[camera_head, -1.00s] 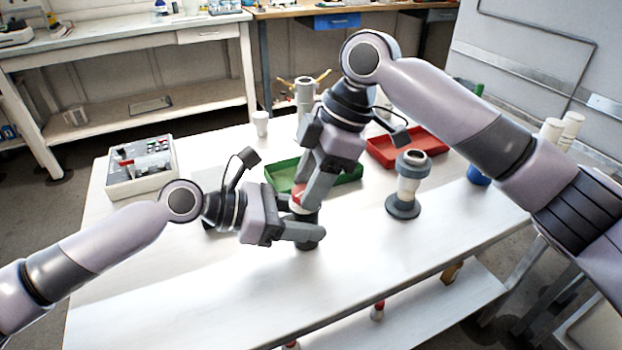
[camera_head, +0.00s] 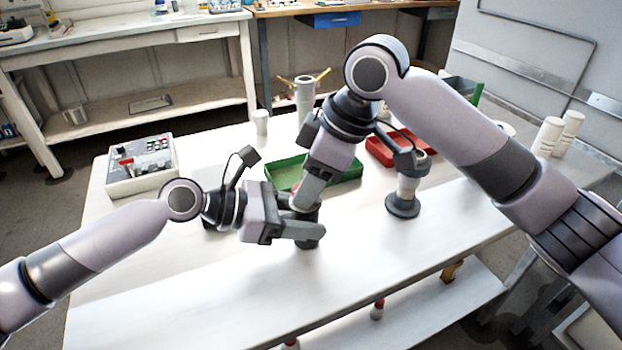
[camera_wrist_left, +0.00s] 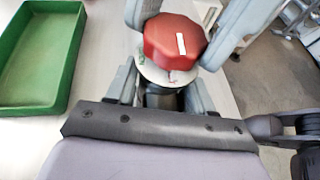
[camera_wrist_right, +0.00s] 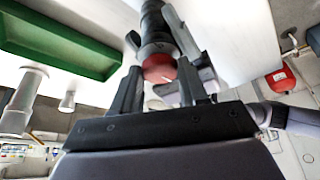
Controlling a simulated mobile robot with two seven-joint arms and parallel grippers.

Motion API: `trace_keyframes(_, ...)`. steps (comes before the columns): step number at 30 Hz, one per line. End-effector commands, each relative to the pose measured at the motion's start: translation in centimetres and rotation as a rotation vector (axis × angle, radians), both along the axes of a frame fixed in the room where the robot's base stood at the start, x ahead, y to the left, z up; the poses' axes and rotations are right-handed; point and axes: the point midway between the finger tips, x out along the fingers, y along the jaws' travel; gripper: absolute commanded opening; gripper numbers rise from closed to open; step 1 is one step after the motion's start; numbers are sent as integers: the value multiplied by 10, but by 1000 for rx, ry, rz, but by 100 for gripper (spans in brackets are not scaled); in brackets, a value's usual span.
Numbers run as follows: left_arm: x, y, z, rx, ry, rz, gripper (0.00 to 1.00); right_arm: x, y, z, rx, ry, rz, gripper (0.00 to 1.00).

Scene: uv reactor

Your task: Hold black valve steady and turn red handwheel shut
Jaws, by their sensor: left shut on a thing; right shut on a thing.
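The black valve (camera_head: 306,243) stands upright on the white table, its dark body mostly covered by my fingers in the head view. My left gripper (camera_head: 312,217) comes in from the side and is shut on the valve body, which also shows in the left wrist view (camera_wrist_left: 160,98). The red handwheel (camera_wrist_left: 173,42) sits on top, with a white mark on it and a pale disc (camera_wrist_left: 151,72) below. My right gripper (camera_head: 302,198) reaches down from above, shut on the handwheel, which also shows between its fingers in the right wrist view (camera_wrist_right: 158,68).
A green tray (camera_head: 350,174) lies just behind the valve, and a red tray (camera_head: 381,151) behind to the right. A grey-and-white fitting (camera_head: 403,205) stands close on the right. A control box (camera_head: 141,180) is at the left. The table's front is clear.

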Motion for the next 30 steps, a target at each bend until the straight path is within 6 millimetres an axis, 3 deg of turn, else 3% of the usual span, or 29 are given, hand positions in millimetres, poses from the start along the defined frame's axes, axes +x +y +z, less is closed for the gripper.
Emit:
trace_keyframes(5,1,0,0,-1,0,2,11,0,0,1,2,-1,-2,13)
trace_keyframes(6,1,0,0,-1,0,2,11,0,0,1,2,-1,-1,53)
trace_keyframes(8,0,0,0,-1,0,2,11,0,0,1,2,-1,-1,69)
trace_keyframes(20,0,0,1,-2,-1,1,11,0,-3,8,1,-3,0,69)
trace_keyframes(30,0,0,1,-2,-1,1,11,-7,-28,71,2,-4,1,69)
